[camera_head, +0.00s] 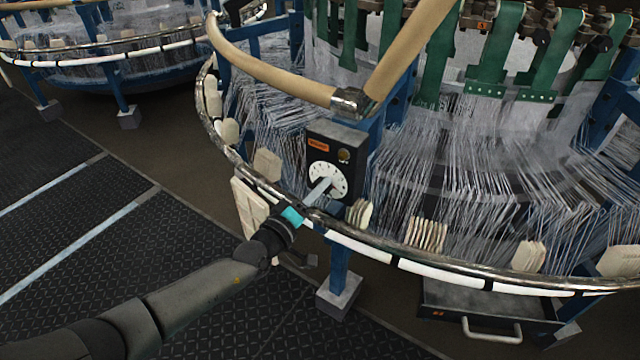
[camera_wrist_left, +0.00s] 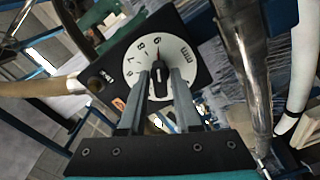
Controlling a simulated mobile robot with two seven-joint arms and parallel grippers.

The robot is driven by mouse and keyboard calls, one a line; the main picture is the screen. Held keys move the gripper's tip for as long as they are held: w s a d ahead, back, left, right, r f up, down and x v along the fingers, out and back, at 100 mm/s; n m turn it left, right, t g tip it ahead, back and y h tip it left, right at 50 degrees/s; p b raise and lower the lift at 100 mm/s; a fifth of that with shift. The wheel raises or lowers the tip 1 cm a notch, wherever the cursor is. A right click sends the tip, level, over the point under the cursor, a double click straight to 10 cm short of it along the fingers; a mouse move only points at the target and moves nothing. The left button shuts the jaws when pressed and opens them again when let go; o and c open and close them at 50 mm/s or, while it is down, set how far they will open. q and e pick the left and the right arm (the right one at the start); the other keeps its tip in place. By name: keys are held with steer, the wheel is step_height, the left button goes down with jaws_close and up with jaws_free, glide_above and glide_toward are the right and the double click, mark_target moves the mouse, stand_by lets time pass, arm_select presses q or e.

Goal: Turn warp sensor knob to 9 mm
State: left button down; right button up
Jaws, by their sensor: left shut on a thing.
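The warp sensor box (camera_head: 336,160) is a dark box with an orange label and a white round dial (camera_head: 327,178), mounted at the loom's ring. My left gripper (camera_head: 322,188) reaches it from the lower left. In the left wrist view the dark knob (camera_wrist_left: 159,80) sits between the two fingers of my left gripper (camera_wrist_left: 161,78), which are shut on it. The white dial (camera_wrist_left: 186,72) shows numerals and "mm" around the knob. A thin red mark lies just above the knob, close under the top numeral, which looks like 9. My right gripper is not in view.
A tan tube (camera_head: 270,68) bends above the box. Dense warp threads (camera_head: 440,170) lie behind. Open dark floor (camera_head: 110,240) is at the left.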

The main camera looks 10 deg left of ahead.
arm_select(q)
steer(key=c, duration=0.8)
jaws_free()
steer(key=shift+a, duration=0.1)
steer(key=p+v, duration=0.3)
steer(key=v, duration=0.4)
